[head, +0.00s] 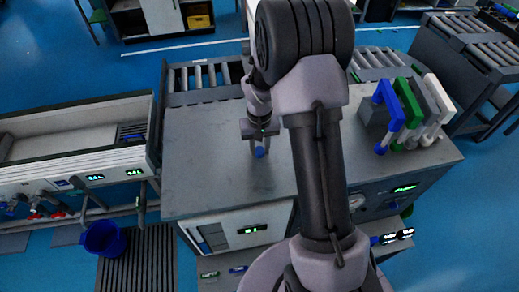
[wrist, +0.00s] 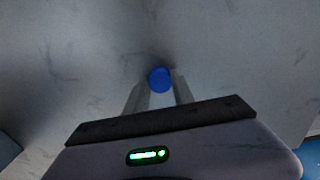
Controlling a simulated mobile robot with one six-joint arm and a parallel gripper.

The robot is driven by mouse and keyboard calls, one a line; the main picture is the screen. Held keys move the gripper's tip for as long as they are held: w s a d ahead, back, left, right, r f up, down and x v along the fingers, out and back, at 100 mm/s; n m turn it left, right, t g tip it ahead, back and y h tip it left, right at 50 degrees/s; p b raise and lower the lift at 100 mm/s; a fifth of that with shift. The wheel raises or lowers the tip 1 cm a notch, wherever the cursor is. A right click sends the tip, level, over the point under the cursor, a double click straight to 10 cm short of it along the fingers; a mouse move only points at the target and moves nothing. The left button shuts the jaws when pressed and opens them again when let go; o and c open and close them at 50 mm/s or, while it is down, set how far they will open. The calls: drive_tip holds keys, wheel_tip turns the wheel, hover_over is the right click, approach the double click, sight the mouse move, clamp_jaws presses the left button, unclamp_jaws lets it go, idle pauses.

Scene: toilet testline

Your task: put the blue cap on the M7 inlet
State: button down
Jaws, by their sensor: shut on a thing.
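The blue cap (head: 260,152) is a small round blue piece between the fingertips of my gripper (head: 262,146). In the wrist view the blue cap (wrist: 159,80) sits at the ends of the two fingers of my gripper (wrist: 160,88), which are shut on it. The gripper points down over the grey worktop; I cannot tell how high the cap is above it. I cannot pick out the M7 inlet; no label for it is readable in either view.
A rack of blue, green and white handled tools (head: 405,110) stands at the worktop's right. A trough bench (head: 75,140) with fittings along its front is at left, with a blue bucket (head: 103,238) below. The worktop (head: 205,150) is clear left of my gripper.

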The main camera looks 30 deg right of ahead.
drive_tip(key=shift+f, duration=0.1)
drive_tip(key=c, duration=1.1)
unclamp_jaws()
